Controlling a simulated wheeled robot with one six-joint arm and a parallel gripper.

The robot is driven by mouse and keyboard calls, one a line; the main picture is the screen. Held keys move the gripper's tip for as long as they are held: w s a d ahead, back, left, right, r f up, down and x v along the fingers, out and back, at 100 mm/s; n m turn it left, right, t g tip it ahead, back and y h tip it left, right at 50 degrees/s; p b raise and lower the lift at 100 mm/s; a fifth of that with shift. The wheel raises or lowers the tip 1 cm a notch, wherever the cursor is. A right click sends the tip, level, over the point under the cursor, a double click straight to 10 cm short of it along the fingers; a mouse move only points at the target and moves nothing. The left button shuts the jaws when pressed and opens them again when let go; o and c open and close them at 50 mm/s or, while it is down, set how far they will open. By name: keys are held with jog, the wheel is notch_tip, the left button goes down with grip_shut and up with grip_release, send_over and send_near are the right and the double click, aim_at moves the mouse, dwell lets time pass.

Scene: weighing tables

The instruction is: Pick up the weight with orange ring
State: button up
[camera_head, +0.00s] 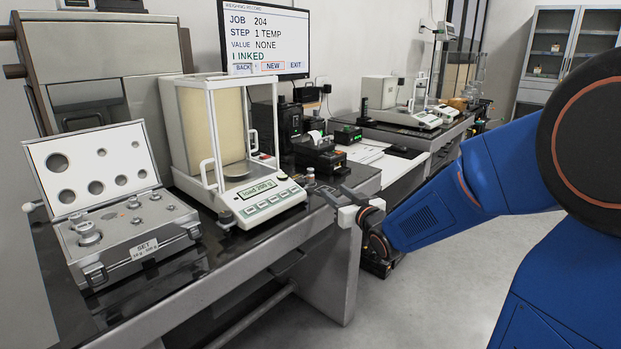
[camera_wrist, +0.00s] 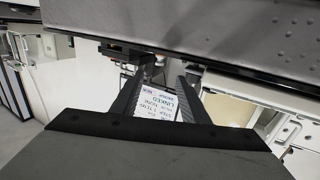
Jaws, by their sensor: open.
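I cannot make out an orange ring on any weight in these views. An open weight case (camera_head: 140,252), labelled SET, stands on the left of the near table. It holds a large silver weight (camera_head: 88,234) at its left and several smaller ones. A small grey object (camera_head: 310,174), perhaps a weight, stands by the balance's right front corner. My gripper (camera_head: 338,195) is open, right of the balance near the table's front edge, apart from the case. In the wrist view its two fingers (camera_wrist: 160,88) are spread with nothing seen held between them.
A balance (camera_head: 268,207) with a glass draft shield reads "load 200 g". Behind it are a monitor (camera_head: 265,38) and a small printer (camera_head: 319,155). A second table (camera_head: 420,132) with another balance stands farther right. Grey floor (camera_head: 440,280) is clear in front.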

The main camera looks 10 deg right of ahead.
aim_at(312, 172)
jog(key=shift+y, duration=0.4)
jog(key=x, duration=1.2)
jog(key=shift+w+a+r, duration=0.1)
jog(key=shift+w+r, duration=0.15)
jog(key=shift+w, duration=0.1)
jog(key=shift+d+r+x, duration=0.1)
jog(key=shift+x, duration=0.75)
jog(key=shift+d+r+x, duration=0.1)
jog(key=shift+x, duration=0.8)
jog(key=shift+d+r+x, duration=0.1)
jog(key=shift+r+x, duration=0.05)
jog(key=shift+x, duration=0.7)
grip_shut()
